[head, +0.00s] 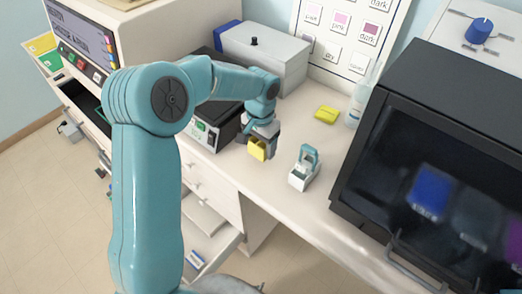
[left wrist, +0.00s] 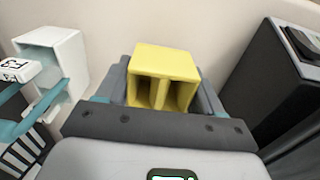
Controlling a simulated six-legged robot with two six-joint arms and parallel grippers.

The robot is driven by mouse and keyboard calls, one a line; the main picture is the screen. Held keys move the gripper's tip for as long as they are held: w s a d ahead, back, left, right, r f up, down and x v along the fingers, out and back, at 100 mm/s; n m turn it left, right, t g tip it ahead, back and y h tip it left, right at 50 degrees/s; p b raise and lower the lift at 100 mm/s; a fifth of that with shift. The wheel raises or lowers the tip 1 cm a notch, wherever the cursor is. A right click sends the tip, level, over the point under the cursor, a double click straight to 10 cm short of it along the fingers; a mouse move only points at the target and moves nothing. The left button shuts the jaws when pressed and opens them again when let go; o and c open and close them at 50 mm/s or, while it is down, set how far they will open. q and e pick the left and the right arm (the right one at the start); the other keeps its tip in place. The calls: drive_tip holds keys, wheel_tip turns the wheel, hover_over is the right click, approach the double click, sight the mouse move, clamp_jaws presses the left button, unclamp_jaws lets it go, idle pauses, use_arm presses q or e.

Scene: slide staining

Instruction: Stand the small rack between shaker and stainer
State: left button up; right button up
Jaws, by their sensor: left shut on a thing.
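The small yellow rack (head: 256,150) is held in my left gripper (head: 265,143), low over the bench near its front edge. The left wrist view shows the rack (left wrist: 163,62) between the gripper fingers, its divided openings facing the camera. I cannot tell whether it touches the bench. The shaker, seemingly the dark box with a lit control panel (head: 201,133), is just left of the gripper. The stainer, seemingly the large black windowed cabinet (head: 440,130), stands at the right. My right gripper is not in view.
A white holder with a teal handle (head: 302,170) stands right of the rack; it also shows in the left wrist view (left wrist: 58,62). A yellow item (head: 326,114) and a clear bottle (head: 357,103) are farther back. Bare bench lies between them. An open drawer (head: 211,245) is below.

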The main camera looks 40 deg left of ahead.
sight(260, 152)
use_arm(q)
wheel_tip(260, 152, down, 3)
drive_tip(key=shift+w+a+f, duration=0.1)
drive_tip(key=shift+f, duration=0.25)
drive_tip(key=shift+f, duration=0.2)
drive_tip(key=o, duration=1)
drive_tip(key=shift+r, duration=0.1)
drive_tip(key=shift+o, duration=0.2)
